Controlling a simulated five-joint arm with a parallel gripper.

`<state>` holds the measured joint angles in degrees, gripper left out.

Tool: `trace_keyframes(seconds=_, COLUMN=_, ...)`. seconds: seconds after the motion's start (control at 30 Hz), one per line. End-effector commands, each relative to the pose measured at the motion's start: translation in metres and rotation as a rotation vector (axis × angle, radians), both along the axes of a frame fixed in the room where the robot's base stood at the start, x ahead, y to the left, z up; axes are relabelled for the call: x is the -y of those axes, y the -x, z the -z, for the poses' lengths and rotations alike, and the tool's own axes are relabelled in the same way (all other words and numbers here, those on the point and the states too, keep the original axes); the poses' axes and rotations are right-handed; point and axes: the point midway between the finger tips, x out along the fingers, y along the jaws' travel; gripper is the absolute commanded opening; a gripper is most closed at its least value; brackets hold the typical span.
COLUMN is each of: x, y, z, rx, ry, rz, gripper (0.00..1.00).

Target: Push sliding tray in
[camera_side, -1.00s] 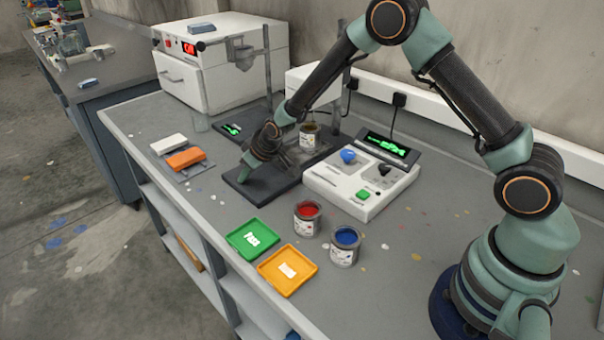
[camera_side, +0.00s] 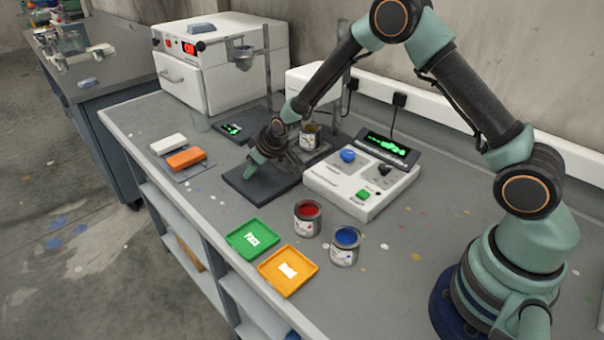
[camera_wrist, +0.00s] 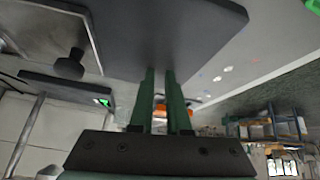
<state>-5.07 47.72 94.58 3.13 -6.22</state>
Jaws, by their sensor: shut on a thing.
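The dark flat slab (camera_side: 268,186) on the bench, which looks like the sliding tray, lies below the stand in the side view. It also fills the upper middle of the wrist view (camera_wrist: 185,25). My gripper (camera_side: 251,172) points down at its left part, with the green fingertips down at its surface. In the wrist view the two fingers (camera_wrist: 160,85) are close together, and their tips meet the slab. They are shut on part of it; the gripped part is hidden. A small can (camera_side: 310,141) stands behind the gripper by the stand.
A white control box (camera_side: 335,192) with blue and green knobs stands right of the slab. Red (camera_side: 307,225) and blue (camera_side: 345,253) paint cans stand in front, beside green (camera_side: 240,250) and orange (camera_side: 275,282) trays. A white oven (camera_side: 240,92) is behind. Orange and white blocks lie left.

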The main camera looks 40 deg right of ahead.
Motion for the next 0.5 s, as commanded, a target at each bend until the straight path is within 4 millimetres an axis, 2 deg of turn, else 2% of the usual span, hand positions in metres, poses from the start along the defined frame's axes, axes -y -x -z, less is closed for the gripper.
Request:
trace_keyframes(seconds=0.03, x=0.006, y=0.005, z=0.006, rx=-0.017, ry=0.003, rz=0.007, gripper=0.00)
trace_keyframes(seconds=0.5, x=0.023, y=0.006, z=0.007, rx=-0.020, ry=0.017, rz=0.015, gripper=0.00)
